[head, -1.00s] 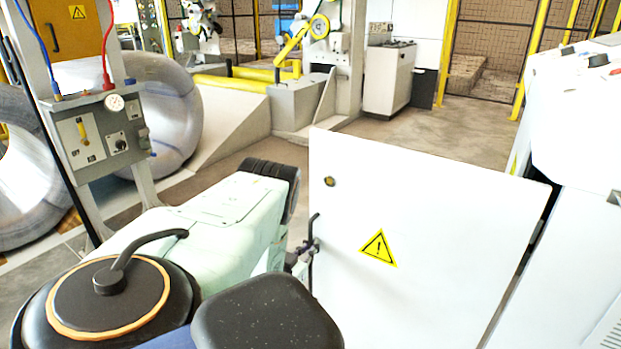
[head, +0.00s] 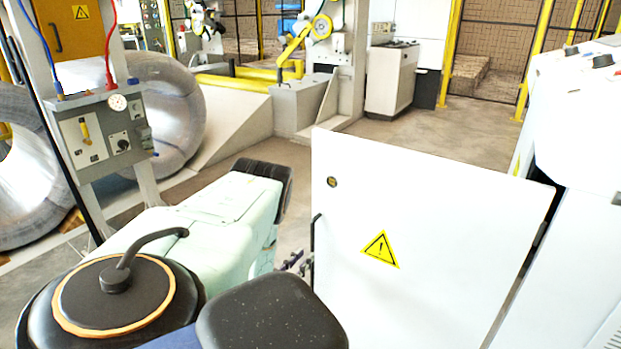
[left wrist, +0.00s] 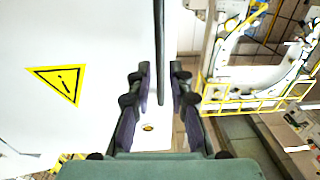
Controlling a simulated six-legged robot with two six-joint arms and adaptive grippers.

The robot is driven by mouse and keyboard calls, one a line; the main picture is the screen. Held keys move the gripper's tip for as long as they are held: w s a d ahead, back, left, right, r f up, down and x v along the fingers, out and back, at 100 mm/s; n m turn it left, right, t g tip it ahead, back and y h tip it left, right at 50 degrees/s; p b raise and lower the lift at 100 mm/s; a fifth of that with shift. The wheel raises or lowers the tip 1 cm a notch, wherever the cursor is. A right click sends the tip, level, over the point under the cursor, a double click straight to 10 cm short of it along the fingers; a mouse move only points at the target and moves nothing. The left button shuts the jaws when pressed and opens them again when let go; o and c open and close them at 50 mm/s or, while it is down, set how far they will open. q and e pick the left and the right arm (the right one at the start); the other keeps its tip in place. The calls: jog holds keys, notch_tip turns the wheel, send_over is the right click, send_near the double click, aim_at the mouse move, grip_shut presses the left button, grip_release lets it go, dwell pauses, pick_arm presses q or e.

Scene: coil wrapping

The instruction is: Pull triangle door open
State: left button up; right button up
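The white door (head: 430,240) with the yellow warning triangle (head: 381,250) stands swung out from the white cabinet at the right in the head view. A black upright handle (head: 314,235) is at its left edge. In the left wrist view, the fingers of my left gripper (left wrist: 162,85) are spread. The dark handle bar (left wrist: 159,45) appears between them in the picture, with gaps on both sides; I cannot tell its depth. My right gripper is not in view.
The white cabinet (head: 590,225) stands at the right. A grey control box (head: 102,134) on a post and large wire coils (head: 165,110) are at the left. Open floor (head: 425,140) lies behind the door.

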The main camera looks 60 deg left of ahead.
pick_arm(q)
jog(key=v, duration=0.6)
dwell(0.5)
